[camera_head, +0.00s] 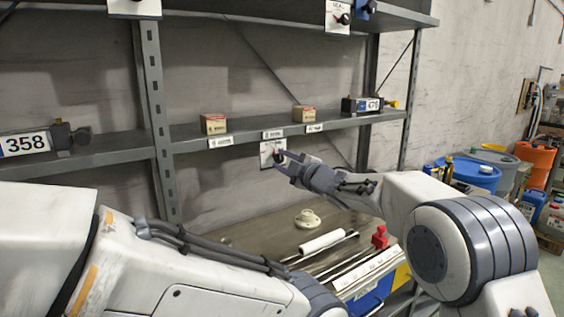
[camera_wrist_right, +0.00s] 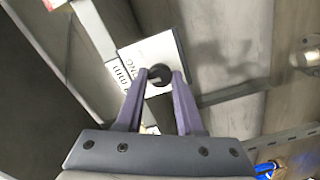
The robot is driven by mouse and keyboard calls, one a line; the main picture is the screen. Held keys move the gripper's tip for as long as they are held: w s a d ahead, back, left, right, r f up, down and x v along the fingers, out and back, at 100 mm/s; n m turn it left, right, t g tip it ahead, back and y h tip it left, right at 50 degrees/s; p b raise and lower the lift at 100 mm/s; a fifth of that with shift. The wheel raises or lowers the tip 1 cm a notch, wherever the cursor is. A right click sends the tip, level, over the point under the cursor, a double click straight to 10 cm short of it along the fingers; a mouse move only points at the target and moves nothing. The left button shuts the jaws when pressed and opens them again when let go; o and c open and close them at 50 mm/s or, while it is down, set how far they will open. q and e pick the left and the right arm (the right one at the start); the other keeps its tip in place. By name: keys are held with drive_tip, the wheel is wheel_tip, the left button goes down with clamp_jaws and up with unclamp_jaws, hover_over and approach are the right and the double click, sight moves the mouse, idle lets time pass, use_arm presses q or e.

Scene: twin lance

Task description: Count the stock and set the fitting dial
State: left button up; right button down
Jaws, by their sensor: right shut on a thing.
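A white dial plate (camera_head: 267,158) hangs below the middle shelf board, under the middle label. Its dark round knob (camera_wrist_right: 160,74) shows in the right wrist view. My right gripper (camera_head: 281,157) is shut on the knob, with one finger on each side of it in the wrist view (camera_wrist_right: 160,88). Two small tan boxes stand on the shelf, one left (camera_head: 213,124) and one right (camera_head: 304,114), apart from each other. The shelf above the middle label is bare. Two other dial plates hang from the upper shelf, one left (camera_head: 135,6) and one right (camera_head: 338,17). My left gripper is out of view.
Small labels, including the middle one (camera_head: 272,134), line the shelf edge. Numbered units stand at left (camera_head: 62,136) and right (camera_head: 368,105). A workbench (camera_head: 255,236) below holds a pale flanged part (camera_head: 307,218) and a white roll (camera_head: 325,242). Drums (camera_head: 475,173) stand at right.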

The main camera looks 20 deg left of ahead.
drive_tip(key=c, duration=0.5)
unclamp_jaws()
drive_tip(key=shift+s+d+b, duration=0.25)
drive_tip(key=shift+d+b, duration=0.05)
drive_tip(key=shift+d, duration=0.15)
drive_tip(key=b+v, duration=0.3)
drive_tip(key=v, duration=0.6)
drive_tip(key=shift+s+d, duration=0.15)
drive_tip(key=shift+d, duration=0.05)
